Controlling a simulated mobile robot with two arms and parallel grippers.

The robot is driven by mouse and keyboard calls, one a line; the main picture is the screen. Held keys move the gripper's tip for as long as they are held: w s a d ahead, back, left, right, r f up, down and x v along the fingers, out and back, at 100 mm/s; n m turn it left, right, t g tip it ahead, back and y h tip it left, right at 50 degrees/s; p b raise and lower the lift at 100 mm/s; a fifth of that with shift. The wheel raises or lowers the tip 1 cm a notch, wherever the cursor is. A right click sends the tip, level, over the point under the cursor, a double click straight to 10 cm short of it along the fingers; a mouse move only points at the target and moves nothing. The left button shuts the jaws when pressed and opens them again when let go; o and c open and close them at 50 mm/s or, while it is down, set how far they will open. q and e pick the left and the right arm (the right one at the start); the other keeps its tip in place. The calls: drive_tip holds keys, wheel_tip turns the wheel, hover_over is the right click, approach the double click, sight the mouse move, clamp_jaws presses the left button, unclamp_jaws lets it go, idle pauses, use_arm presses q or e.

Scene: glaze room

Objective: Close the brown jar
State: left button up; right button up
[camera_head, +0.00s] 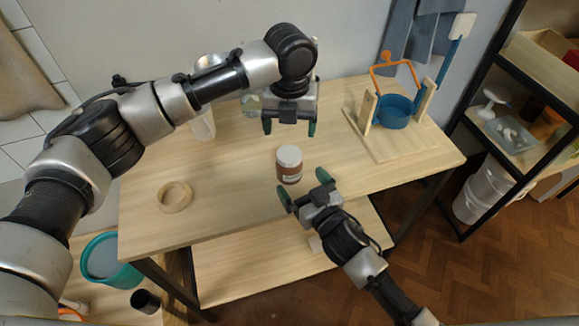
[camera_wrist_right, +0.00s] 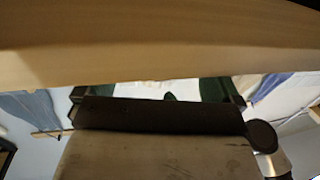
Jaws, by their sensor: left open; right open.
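The brown jar (camera_head: 289,175) stands upright near the middle of the wooden table, with a pale lid (camera_head: 289,154) on its top. I cannot tell whether the lid is screwed tight. My left gripper (camera_head: 289,130) is open and empty, pointing down above the table, behind the jar in the head view. My right gripper (camera_head: 304,187) is open by the table's front edge, close in front of the jar and apart from it. In the right wrist view its green fingertips (camera_wrist_right: 158,90) show partly, and the jar cannot be made out there.
A wooden ring (camera_head: 174,208) lies at the table's (camera_head: 230,215) left. A blue pot (camera_head: 393,112) with an orange handle sits in a wooden stand at the right. A white container (camera_head: 203,125) and a glass vessel (camera_head: 251,106) stand behind my left arm.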

sight(296, 176)
use_arm(q)
drive_tip(key=shift+w+f, duration=0.1)
use_arm(e)
drive_tip(key=x, duration=0.4)
drive_tip(key=shift+w+a, duration=0.4)
drive_tip(key=shift+w, duration=0.2)
drive_tip(key=shift+c, duration=0.3)
